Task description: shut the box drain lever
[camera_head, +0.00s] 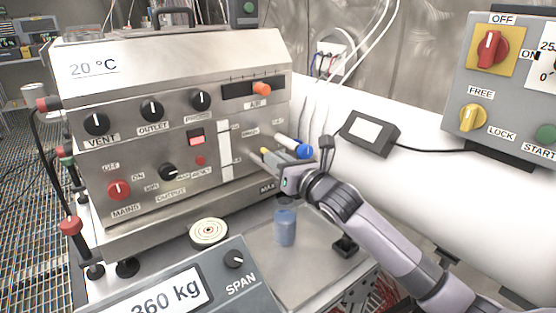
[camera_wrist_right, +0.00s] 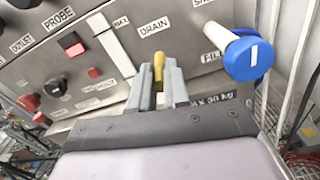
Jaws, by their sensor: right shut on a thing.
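The steel box (camera_head: 215,150) stands in the middle of the head view, its front panel full of knobs and labels. The drain lever has a yellow grip; in the right wrist view the lever (camera_wrist_right: 159,62) sits just below the DRAIN label. My right gripper (camera_wrist_right: 158,85) is shut on it, with one grey finger on each side, and the fingers hide its lower part. In the head view my right gripper (camera_head: 278,160) reaches the panel's right part from the lower right and hides most of the lever. My left gripper is not in view.
The blue-ended fill lever (camera_head: 304,151) is close on the right of my right gripper; it looms large in the right wrist view (camera_wrist_right: 248,58). A blue cylinder (camera_head: 285,227) stands below my wrist. A scale display (camera_head: 180,290) is at the front.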

